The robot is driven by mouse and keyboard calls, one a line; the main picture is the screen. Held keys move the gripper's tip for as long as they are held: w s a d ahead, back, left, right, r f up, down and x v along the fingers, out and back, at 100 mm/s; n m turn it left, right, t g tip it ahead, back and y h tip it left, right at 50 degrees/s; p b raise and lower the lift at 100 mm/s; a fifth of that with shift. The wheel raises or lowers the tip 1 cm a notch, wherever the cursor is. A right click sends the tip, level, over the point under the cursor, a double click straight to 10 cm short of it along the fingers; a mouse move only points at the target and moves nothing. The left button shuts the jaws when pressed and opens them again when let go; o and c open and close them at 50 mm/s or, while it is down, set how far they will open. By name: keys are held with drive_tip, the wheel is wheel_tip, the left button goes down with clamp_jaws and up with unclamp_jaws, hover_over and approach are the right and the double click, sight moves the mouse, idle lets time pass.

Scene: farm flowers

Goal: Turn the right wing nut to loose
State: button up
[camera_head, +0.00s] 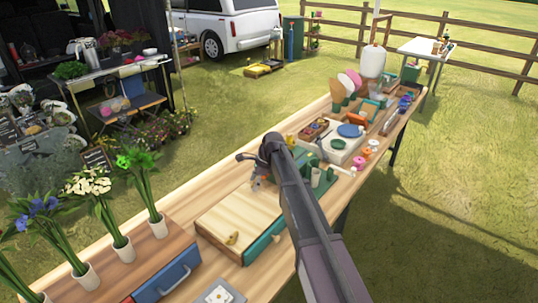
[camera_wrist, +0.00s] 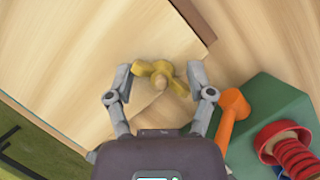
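A yellow wing nut (camera_wrist: 160,78) sits on a pale wooden board, between the two fingers of my gripper (camera_wrist: 160,75) in the wrist view. The fingers are spread, one on each side of the nut; whether either touches it is hard to tell. In the head view my gripper (camera_head: 258,184) points down at the far end of the wooden press (camera_head: 240,215), and the nut there is hidden or too small to make out. Another yellow wing nut (camera_head: 232,238) shows at the near end of the press lid.
Beside the nut in the wrist view are a green block (camera_wrist: 265,105), an orange handle (camera_wrist: 232,110) and a red spool (camera_wrist: 290,152). Vases of flowers (camera_head: 123,249) stand left of the press. A blue-fronted drawer (camera_head: 168,280) is at the near edge.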

drive_tip(key=shift+m+t, duration=0.3)
drive_tip(key=shift+m, duration=0.4)
drive_tip(key=shift+d+r+p, duration=0.15)
drive_tip(key=shift+r+p, duration=0.4)
drive_tip(key=p+v, duration=1.1)
drive_tip(key=v, duration=0.1)
drive_tip(key=shift+d+r+p, duration=0.25)
drive_tip(key=shift+r+p, duration=0.05)
drive_tip(key=shift+p, duration=0.05)
drive_tip(key=shift+s, duration=0.15)
drive_tip(key=s+d+n+h, duration=0.2)
drive_tip(key=s+d+n, duration=0.6)
drive_tip(key=s, duration=0.5)
drive_tip(key=s+d+f+n+h, duration=0.1)
drive_tip(key=s+d+n+h, duration=0.1)
drive_tip(key=s+d+n, duration=0.7)
drive_tip(key=s+d, duration=0.1)
drive_tip(key=s, duration=0.3)
drive_tip(key=shift+f, duration=0.25)
